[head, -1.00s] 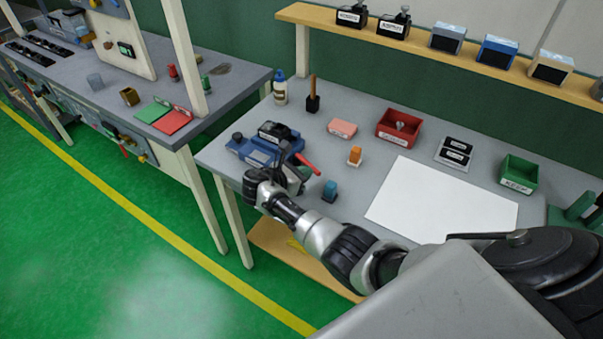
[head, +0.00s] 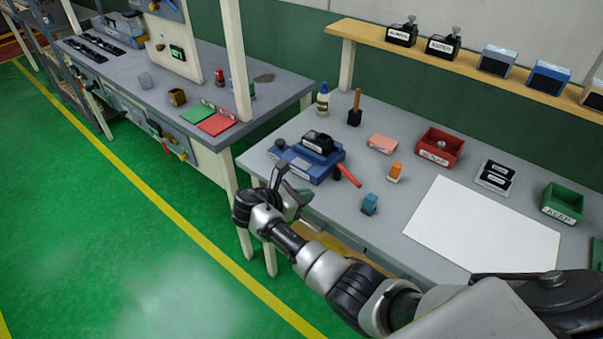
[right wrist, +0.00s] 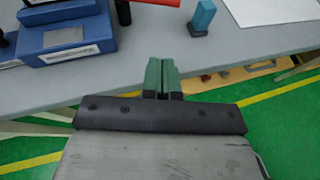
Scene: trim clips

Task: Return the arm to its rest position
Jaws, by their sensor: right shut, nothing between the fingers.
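My right gripper (head: 302,196) is at the front left edge of the near workbench (head: 373,222), in front of the blue device (head: 308,163) with a red handle (head: 348,175). In the right wrist view its two green fingers (right wrist: 161,75) are together with nothing between them. They appear just off the bench's front edge, apart from the blue device (right wrist: 65,38) and the teal block (right wrist: 202,18). My right arm (head: 325,268) stretches in from the lower right. My left gripper is in neither view.
On the bench are an orange-topped block (head: 395,172), a pink block (head: 383,143), a red bin (head: 440,147), a white sheet (head: 480,225) and a green bin (head: 562,203). A second bench (head: 215,75) stands at left. Green floor (head: 120,240) in front is clear.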

